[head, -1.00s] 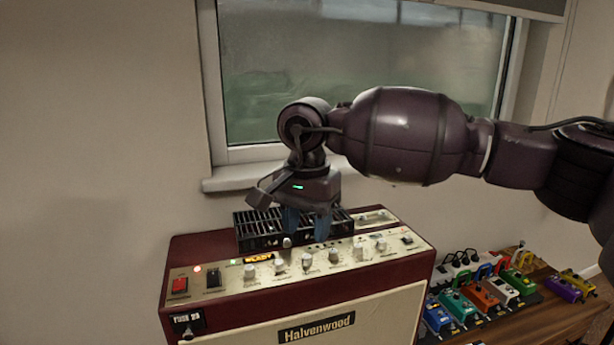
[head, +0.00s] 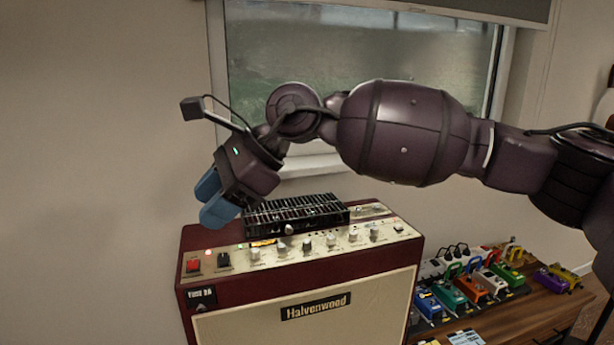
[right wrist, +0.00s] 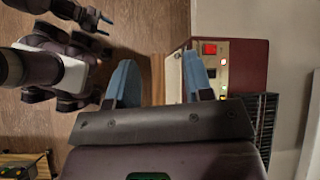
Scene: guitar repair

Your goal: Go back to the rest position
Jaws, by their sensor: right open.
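My right gripper (head: 212,200) is open and empty, its blue fingers pointing down and left above the left end of the amplifier (head: 232,329). It touches nothing that I can see. In the right wrist view, the open jaws (right wrist: 160,80) have only floor and part of the amplifier (right wrist: 251,62) beyond them.
A black slatted unit (head: 297,214) sits on top of the amplifier, behind the knob panel. A window (head: 290,80) with a sill is behind. Left of the amplifier is free.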

